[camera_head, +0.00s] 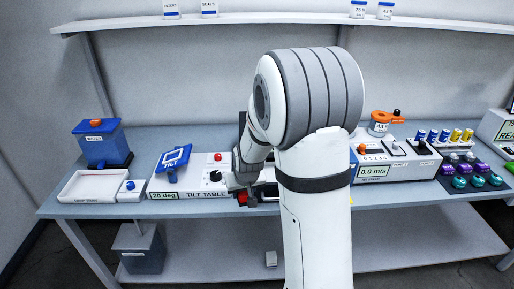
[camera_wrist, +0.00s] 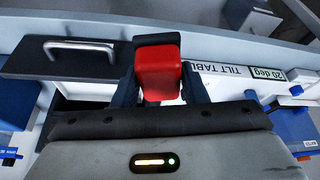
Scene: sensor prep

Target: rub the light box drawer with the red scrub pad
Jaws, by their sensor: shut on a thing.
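My gripper (camera_head: 240,183) is shut on the red scrub pad (camera_head: 242,198) at the front edge of the bench. In the wrist view the red scrub pad (camera_wrist: 158,75), with a black top, sits between my two dark fingers. The dark light box drawer (camera_wrist: 25,62), with a silver bar handle, is at upper left in the wrist view, close beside the pad. I cannot tell whether the pad touches it. In the head view my arm hides most of the drawer and its box.
The tilt table (camera_head: 192,190) with a blue tilted plate (camera_head: 174,158) stands left of my gripper. A white tray (camera_head: 92,186) and a blue box (camera_head: 100,142) are further left. Right of my arm are a grey meter box (camera_head: 374,172), an orange-lidded jar (camera_head: 379,126) and a rack of colored vials.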

